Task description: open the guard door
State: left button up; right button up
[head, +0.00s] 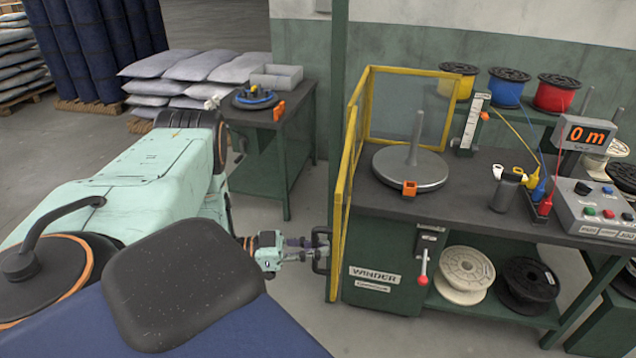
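The guard door (347,190) has a yellow frame and shows nearly edge-on at the left side of the winder. It stands swung out, its near end in front of the bench front, so the winder's front is uncovered. A black handle (322,252) sits on the door's left face, low at its near end. My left gripper (308,248) reaches from the left with its grey fingers at this handle. They are too small and overlapped to tell whether they are closed on it. My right gripper is not in view.
The winder bench (455,205) carries a turntable (425,176) with a post and an orange clamp. A red-knobbed lever (422,280) is on its front. A control box (598,208) stands right. A side table (262,130) is behind my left arm.

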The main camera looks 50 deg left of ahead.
pick_arm(q)
jog(key=o, duration=0.5)
jog(key=shift+s+d, duration=0.1)
jog(key=shift+d, duration=0.05)
jog(key=shift+s+a, duration=0.1)
jog(key=shift+a, duration=0.2)
jog(key=v, duration=1.1)
jog(key=shift+s+a, duration=0.1)
jog(key=shift+s, duration=0.15)
